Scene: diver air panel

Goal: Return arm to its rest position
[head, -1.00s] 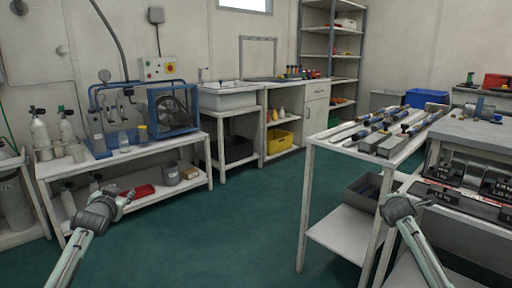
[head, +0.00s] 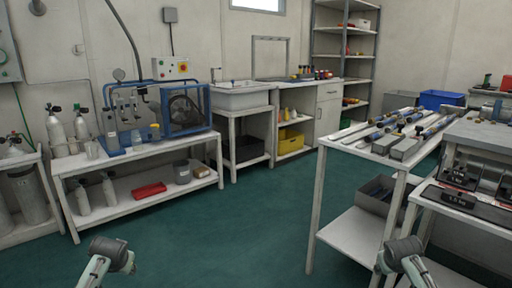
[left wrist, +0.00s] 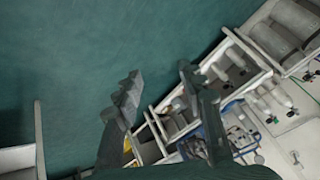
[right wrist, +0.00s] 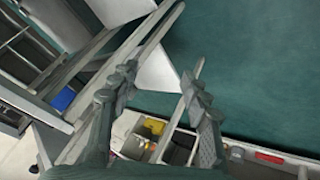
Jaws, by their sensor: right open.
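My left arm (head: 108,258) shows at the bottom left of the head view, low over the green floor. In the left wrist view my left gripper (left wrist: 158,92) has its two fingers well apart with nothing between them. My right arm (head: 402,256) shows at the bottom right of the head view, in front of the white table's lower part. In the right wrist view my right gripper (right wrist: 160,88) is open and empty. The head view does not clearly show the fingertips of either gripper.
The white table (head: 352,148) with blue-banded tools stands close to my right arm. A grey bin (head: 372,196) is on its lower shelf. The air panel (head: 122,120) and gas cylinders (head: 56,132) are on the left bench. The green floor (head: 235,225) between is clear.

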